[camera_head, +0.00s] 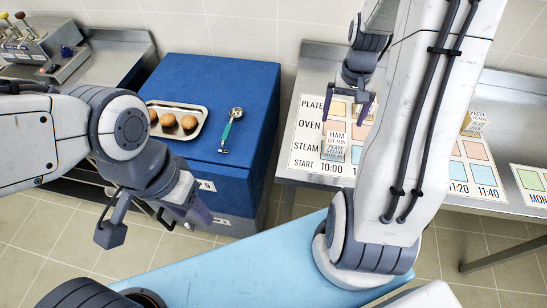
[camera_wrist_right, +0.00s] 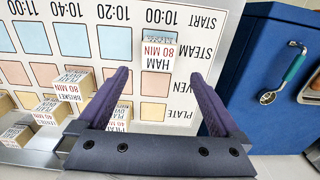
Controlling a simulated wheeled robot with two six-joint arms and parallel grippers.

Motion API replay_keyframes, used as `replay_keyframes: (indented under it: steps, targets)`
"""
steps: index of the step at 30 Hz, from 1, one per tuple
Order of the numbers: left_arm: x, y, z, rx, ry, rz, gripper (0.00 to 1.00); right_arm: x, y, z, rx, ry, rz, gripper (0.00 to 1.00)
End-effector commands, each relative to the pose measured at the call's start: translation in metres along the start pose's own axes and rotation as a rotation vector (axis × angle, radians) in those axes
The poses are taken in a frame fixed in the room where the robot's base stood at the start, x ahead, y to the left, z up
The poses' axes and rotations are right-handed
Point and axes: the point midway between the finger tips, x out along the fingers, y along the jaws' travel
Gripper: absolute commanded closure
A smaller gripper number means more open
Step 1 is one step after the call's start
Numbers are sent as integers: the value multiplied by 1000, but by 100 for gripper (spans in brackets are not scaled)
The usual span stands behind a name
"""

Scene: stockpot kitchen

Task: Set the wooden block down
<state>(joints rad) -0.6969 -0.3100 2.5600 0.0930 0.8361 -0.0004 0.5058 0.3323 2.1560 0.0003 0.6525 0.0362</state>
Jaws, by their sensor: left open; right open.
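A small wooden block (camera_head: 335,150) with a printed HAM label stands on the white schedule board (camera_head: 300,163), in the STEAM row of the 10:00 column. It also shows in the right wrist view (camera_wrist_right: 158,54), just beyond the fingertips and between their lines. My right gripper (camera_head: 347,107) is open and empty, behind the block in the head view. Its two spread fingers (camera_wrist_right: 160,76) show in the right wrist view, apart from the block. My left gripper (camera_head: 152,222) is open and empty, over the floor in front of the blue cabinet.
Several other labelled blocks (camera_wrist_right: 75,87) stand on the board's other columns. A blue cabinet (camera_head: 230,85) beside the steel table bears a tray (camera_head: 152,122) of round brown items and a green-handled tool (camera_head: 231,130). My right arm hides the board's middle in the head view.

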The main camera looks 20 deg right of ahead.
Motion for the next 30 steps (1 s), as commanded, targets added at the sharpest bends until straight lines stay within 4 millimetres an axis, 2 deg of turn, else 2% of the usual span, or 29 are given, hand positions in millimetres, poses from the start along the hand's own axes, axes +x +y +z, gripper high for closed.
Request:
replay_keyframes:
  steps: [2, 5, 8, 9, 13, 15, 18, 21, 24, 30]
  targets:
    - [0, 0, 0, 0, 0, 0, 50, -6, -17, 6, -48, 4, -3, 0]
    - [0, 0, 0, 0, 0, 0, 50, -20, -59, 26, -171, 11, -10, 0]
    - [0, 0, 0, 0, 0, 0, 50, -38, -110, 66, -353, 18, -22, 0]
    - [0, 0, 0, 0, 0, 0, 50, -45, -129, 86, -433, 20, -28, 0]
    - [0, 0, 0, 0, 0, 0, 50, -63, -171, 158, -686, 22, -50, 0]
    - [0, 0, 0, 0, 0, 0, 50, -70, -182, 196, -815, 21, -62, 0]
    - [0, 0, 0, 0, 0, 0, 50, -76, -187, 242, -973, 15, -77, 0]
    - [0, 0, 0, 0, 0, 0, 50, -79, -184, 274, -1087, 11, -88, 0]
    - [0, 0, 0, 0, 0, 0, 50, -80, -180, 291, -1153, 6, -93, 0]
    - [0, 0, 0, 0, 0, 0, 50, -80, -177, 298, -1182, 3, -95, 0]
